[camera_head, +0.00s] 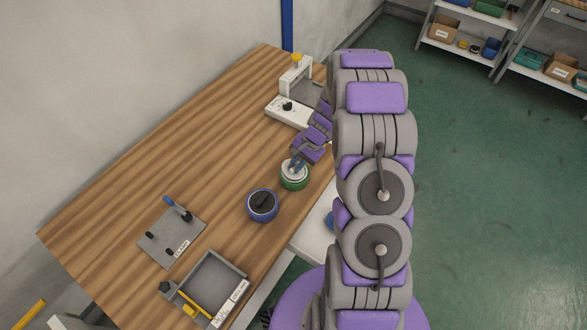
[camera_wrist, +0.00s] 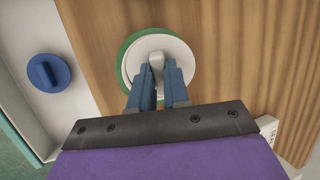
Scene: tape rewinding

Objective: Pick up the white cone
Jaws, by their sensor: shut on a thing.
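The white cone (camera_wrist: 137,56) shows as a white round disc with a knob at its middle, on top of a green ring (camera_wrist: 131,42). In the head view the white piece (camera_head: 294,168) sits on the green round thing (camera_head: 294,183) near the table's right edge. My gripper (camera_wrist: 157,74) is over it from above, its blue-grey fingers shut on the cone's knob. It also shows in the head view (camera_head: 296,167). The cone looks still seated in the green ring; I cannot tell whether it is lifted at all.
A grey plate with pegs (camera_head: 172,238) and a grey tray (camera_head: 211,283) lie nearer the front. A white machine (camera_head: 289,111) stands at the back. The wooden table's (camera_head: 170,170) left middle is clear.

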